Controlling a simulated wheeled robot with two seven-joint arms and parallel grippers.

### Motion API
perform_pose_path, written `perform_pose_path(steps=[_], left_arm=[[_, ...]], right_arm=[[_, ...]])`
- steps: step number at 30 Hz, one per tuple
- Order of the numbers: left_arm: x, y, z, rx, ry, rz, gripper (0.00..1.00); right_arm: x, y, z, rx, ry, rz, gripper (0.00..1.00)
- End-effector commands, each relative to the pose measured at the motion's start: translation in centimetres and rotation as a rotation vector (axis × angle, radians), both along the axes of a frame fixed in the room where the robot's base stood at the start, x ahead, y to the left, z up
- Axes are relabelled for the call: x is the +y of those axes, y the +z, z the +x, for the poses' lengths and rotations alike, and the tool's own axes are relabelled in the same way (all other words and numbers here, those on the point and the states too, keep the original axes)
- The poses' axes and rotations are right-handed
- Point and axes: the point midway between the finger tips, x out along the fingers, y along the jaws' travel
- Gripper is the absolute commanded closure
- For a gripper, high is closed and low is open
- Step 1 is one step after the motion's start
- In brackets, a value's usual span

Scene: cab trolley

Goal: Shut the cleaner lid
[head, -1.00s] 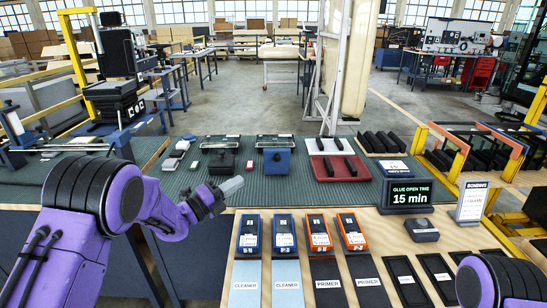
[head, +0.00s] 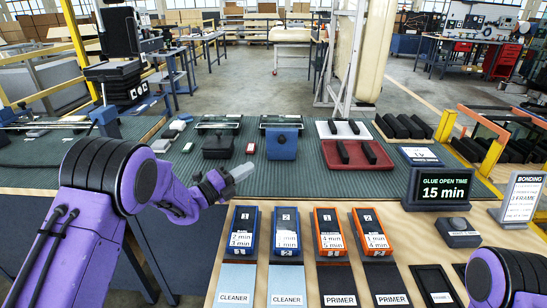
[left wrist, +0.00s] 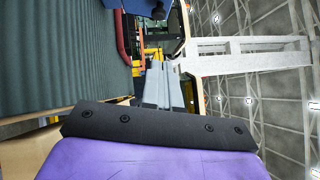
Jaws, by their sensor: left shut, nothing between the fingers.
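Two blue-rimmed boxes, a left one (head: 242,231) and a right one (head: 285,231), stand on the wooden table edge behind two pale pads marked CLEANER (head: 234,298). I cannot make out an open lid on either. A dark box (head: 217,148) and a blue box with a dark knob (head: 282,143) stand farther back on the green mat. My left gripper (head: 240,172) is shut and empty, above the mat's front edge, in front of these two and apart from them. Its grey fingers show in the left wrist view (left wrist: 163,86). My right gripper is out of view.
Two orange-rimmed boxes (head: 329,232) stand right of the blue ones. A red tray (head: 356,155) with dark bars lies on the green mat (head: 310,185). The mat between the gripper and the tray is clear.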

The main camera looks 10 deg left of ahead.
Motion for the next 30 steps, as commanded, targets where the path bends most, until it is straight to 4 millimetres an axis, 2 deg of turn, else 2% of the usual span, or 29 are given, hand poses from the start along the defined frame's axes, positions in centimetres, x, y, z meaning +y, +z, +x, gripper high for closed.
perform_pose_path(steps=[1,2,8,13,20,24,30], left_arm=[[0.0,-1.0,0.0,0.0,0.0,0.0,1.0],[0.0,-1.0,0.0,0.0,0.0,0.0,1.0],[-1.0,-0.3,1.3,-0.002,-0.003,0.002,1.0],[-3.2,0.3,4.0,-0.001,-0.002,-0.001,1.0],[-6.3,0.8,8.0,-0.002,-0.001,-0.001,1.0],[-5.7,1.2,10.2,-0.003,0.001,0.0,1.0],[-5.5,1.6,11.5,-0.001,0.001,-0.001,1.0]], right_arm=[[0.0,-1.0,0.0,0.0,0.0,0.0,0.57],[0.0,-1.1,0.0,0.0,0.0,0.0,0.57],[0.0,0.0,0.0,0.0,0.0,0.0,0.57],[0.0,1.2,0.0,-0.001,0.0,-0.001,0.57],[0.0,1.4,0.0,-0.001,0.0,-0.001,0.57],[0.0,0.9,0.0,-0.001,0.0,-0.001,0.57],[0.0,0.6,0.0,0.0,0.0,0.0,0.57]])
